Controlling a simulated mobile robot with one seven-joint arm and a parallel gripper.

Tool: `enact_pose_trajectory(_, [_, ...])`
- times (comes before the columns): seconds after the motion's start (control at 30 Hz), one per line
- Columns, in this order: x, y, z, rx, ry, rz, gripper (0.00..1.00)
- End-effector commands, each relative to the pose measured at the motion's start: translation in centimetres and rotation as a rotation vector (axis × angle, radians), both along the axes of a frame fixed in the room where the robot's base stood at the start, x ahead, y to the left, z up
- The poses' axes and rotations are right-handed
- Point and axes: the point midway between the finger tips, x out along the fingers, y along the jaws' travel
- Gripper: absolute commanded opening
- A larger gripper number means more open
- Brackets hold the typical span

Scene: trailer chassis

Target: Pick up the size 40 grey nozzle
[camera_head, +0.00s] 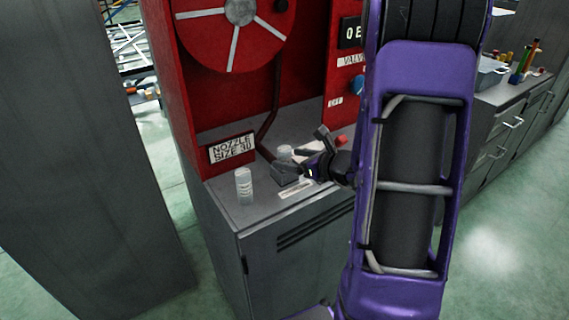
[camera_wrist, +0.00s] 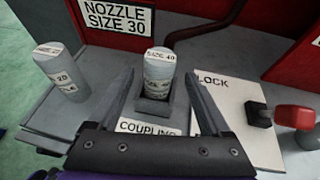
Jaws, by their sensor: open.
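The size 40 grey nozzle (camera_wrist: 158,70) stands upright in a dark square socket (camera_wrist: 155,107) behind the "COUPLING" label in the wrist view. Its top reads "SIZE 40". My gripper (camera_wrist: 162,75) is open, with one finger on each side of the nozzle and no clear contact. In the head view the nozzle (camera_head: 285,153) shows small near my gripper (camera_head: 301,151), partly hidden by it. A second grey nozzle (camera_wrist: 62,72), with "20" on its side, stands apart to the left; it also shows in the head view (camera_head: 244,186).
A "NOZZLE SIZE 30" sign (camera_wrist: 117,16) is on the red cabinet behind. To the right are a plate marked "LOCK" (camera_wrist: 232,95) with a black block and a red-topped knob (camera_wrist: 295,118). A hose runs down behind the nozzle.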

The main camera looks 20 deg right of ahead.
Motion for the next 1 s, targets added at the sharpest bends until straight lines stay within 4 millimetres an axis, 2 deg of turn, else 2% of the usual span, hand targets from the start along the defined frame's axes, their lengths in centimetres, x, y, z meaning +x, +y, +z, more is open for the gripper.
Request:
enact_pose_trajectory(0.17, [1.0, 0.4, -0.4, 0.000, -0.001, 0.001, 0.82])
enact_pose_trajectory(0.5, [4.8, 2.0, -1.9, 0.000, 0.000, 0.002, 0.82])
enact_pose_trajectory(0.77, [5.1, 2.1, -2.0, -0.002, -0.001, 0.001, 0.82])
enact_pose_trajectory(1.0, [5.1, 2.1, -2.0, -0.001, 0.000, 0.000, 0.41])
